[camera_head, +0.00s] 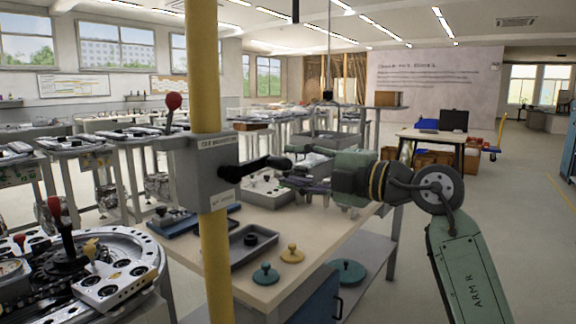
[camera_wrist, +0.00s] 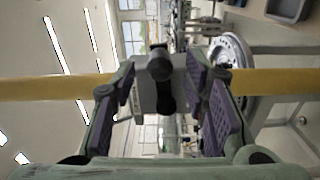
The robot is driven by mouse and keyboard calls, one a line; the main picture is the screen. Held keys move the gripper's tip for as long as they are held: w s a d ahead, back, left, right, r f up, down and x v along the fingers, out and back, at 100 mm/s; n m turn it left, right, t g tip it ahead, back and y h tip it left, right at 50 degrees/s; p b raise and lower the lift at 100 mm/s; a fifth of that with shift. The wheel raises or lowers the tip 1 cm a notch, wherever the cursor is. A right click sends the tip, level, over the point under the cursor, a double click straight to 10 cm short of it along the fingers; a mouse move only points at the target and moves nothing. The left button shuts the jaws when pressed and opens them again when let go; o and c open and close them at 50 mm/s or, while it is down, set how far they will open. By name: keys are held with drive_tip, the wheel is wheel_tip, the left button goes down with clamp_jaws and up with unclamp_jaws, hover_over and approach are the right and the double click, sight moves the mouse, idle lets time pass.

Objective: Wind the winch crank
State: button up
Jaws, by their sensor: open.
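The winch is a grey box (camera_head: 207,172) clamped on a yellow upright post (camera_head: 216,262). Its black crank (camera_head: 245,167) sticks out of the box's right side toward my gripper (camera_head: 287,165). My gripper is open, to the right of the box, with its fingers pointing at the crank. In the wrist view the black crank (camera_wrist: 160,72) shows between the two purple-padded fingers of my gripper (camera_wrist: 162,92), with space to each finger. The grey box (camera_wrist: 144,92) is behind it. In the head view the crank's outer end meets the fingers' outline, so contact there is unclear.
A red-knobbed lever (camera_head: 173,102) rises beside the box's top left. A round machine (camera_head: 100,270) stands at the lower left. Open floor lies at right.

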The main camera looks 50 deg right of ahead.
drive_tip(key=s, duration=0.9)
drive_tip(key=shift+s+d, duration=0.2)
drive_tip(key=shift+d, duration=0.2)
drive_tip(key=shift+w, duration=0.1)
